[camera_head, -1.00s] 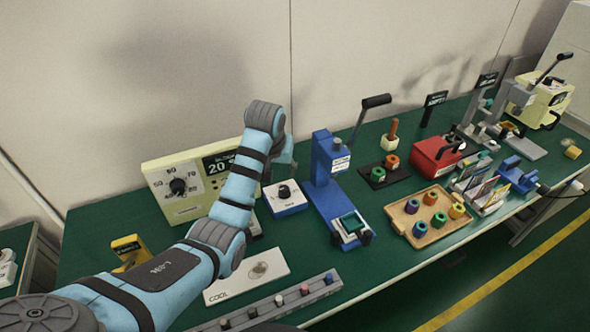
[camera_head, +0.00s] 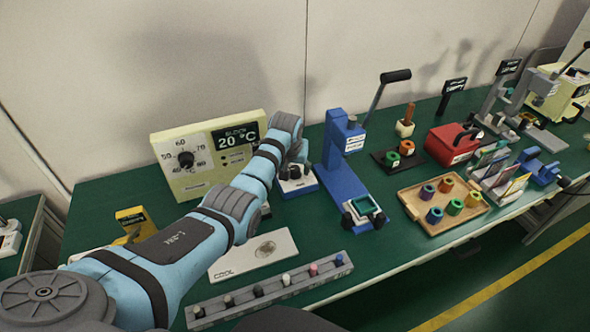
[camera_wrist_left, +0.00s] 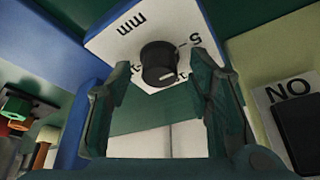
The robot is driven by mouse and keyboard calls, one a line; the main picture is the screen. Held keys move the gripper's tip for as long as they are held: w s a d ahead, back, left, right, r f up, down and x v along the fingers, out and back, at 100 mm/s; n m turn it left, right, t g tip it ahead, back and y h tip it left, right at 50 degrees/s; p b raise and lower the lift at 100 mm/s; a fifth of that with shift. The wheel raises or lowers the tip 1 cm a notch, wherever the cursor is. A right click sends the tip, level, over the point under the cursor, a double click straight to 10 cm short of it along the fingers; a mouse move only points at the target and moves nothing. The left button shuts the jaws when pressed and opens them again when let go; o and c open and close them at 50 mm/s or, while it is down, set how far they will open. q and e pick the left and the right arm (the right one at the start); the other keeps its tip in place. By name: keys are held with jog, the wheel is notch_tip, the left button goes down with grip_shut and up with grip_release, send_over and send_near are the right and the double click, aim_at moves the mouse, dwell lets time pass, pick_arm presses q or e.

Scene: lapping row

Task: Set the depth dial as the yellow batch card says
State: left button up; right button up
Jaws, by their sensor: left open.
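The depth dial is a black knob (camera_wrist_left: 158,64) on a white-faced blue box (camera_head: 302,189). The wrist view shows "mm", a "5" and scale ticks upside down around the knob. A pale mark is on the knob's lower edge there; I cannot tell its exact setting. My left gripper (camera_head: 296,162) is at the dial. Its open fingers (camera_wrist_left: 160,72) stand on either side of the knob, with gaps visible. A yellow-edged card (camera_head: 517,188), possibly the batch card, stands in a rack at the right; its writing is unreadable. My right gripper is out of view.
A cream panel (camera_head: 174,183) with another dial and a "20 °C" display stands left of the arm. A blue lever press (camera_head: 340,182) is close on the right. A white "COOL" plate (camera_head: 231,265) and a grey peg rail (camera_head: 240,309) lie in front.

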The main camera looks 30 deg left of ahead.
pick_arm(q)
grip_shut()
